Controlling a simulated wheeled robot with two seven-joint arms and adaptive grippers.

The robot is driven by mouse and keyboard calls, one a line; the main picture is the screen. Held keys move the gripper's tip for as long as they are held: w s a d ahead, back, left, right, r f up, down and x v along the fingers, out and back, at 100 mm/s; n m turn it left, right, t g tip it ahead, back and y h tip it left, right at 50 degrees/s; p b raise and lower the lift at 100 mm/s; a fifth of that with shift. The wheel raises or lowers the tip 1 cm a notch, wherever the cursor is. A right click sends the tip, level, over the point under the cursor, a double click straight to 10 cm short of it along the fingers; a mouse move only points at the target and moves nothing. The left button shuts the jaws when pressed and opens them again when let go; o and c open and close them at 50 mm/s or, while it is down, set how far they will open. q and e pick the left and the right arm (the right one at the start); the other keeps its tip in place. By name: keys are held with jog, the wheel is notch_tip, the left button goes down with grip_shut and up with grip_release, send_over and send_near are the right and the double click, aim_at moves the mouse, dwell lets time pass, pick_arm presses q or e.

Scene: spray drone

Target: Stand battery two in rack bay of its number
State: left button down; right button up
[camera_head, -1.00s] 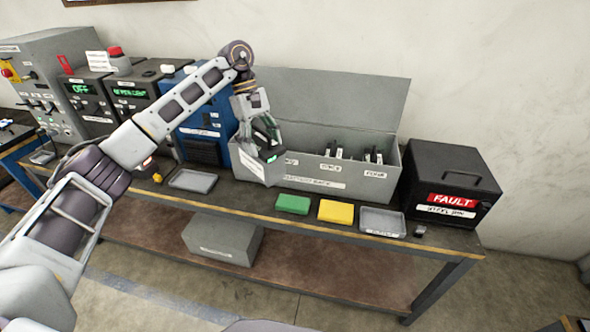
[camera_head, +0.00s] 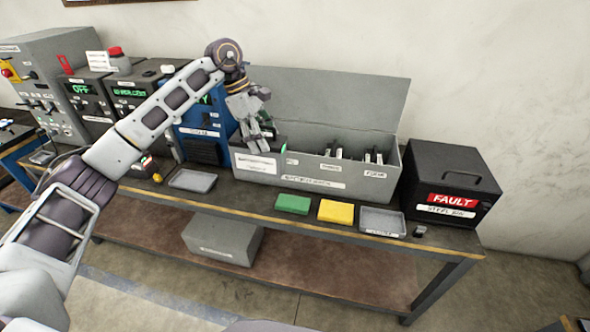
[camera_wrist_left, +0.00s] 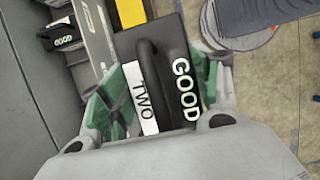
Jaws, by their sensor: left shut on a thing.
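Battery two (camera_wrist_left: 165,60) is a black block with a handle and white labels reading TWO and GOOD. My left gripper (camera_wrist_left: 155,95) is shut on it, with green-padded fingers on both sides in the left wrist view. In the head view the left gripper (camera_head: 256,130) is at the left end of the grey rack (camera_head: 310,184), and the battery is mostly hidden there. I cannot tell whether the battery's lower end is inside a bay. The right gripper is not in view.
Several dark batteries (camera_head: 338,153) stand farther right in the rack; one marked GOOD (camera_wrist_left: 62,40) shows in the left wrist view. The rack's raised lid (camera_head: 340,100) is behind. A black fault bin (camera_head: 455,165) stands right; green (camera_head: 292,203) and yellow (camera_head: 336,211) blocks lie in front.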

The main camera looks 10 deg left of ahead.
pick_arm(q)
jog(key=shift+w+r+n+t, duration=0.15)
jog(key=shift+n+t, duration=0.1)
jog(key=shift+n, duration=0.5)
jog(key=shift+s+r+n+t, duration=0.1)
jog(key=shift+r+n+t, duration=0.15)
jog(key=shift+n, duration=0.55)
jog(key=shift+w+r+n+t, duration=0.1)
jog(key=shift+n+t, duration=0.2)
jog(key=shift+n, duration=0.45)
jog(key=shift+w+d+r+n+t+y, duration=0.1)
jog(key=shift+n+t+y, duration=0.25)
jog(key=shift+n, duration=0.7)
jog(key=shift+r+n+t+y, duration=0.1)
jog(key=shift+n+t+y, duration=0.2)
jog(key=shift+n, duration=0.75)
jog(key=shift+w+r+n+t+y, duration=0.1)
jog(key=shift+n+t+y, duration=0.35)
jog(key=shift+n, duration=1.25)
jog(key=shift+w+n+t+y, duration=0.15)
jog(key=shift+n+y, duration=0.35)
jog(key=shift+n, duration=1.2)
jog(key=shift+s, duration=0.1)
jog(key=shift+w+n+t, duration=0.25)
jog(key=shift+n, duration=0.45)
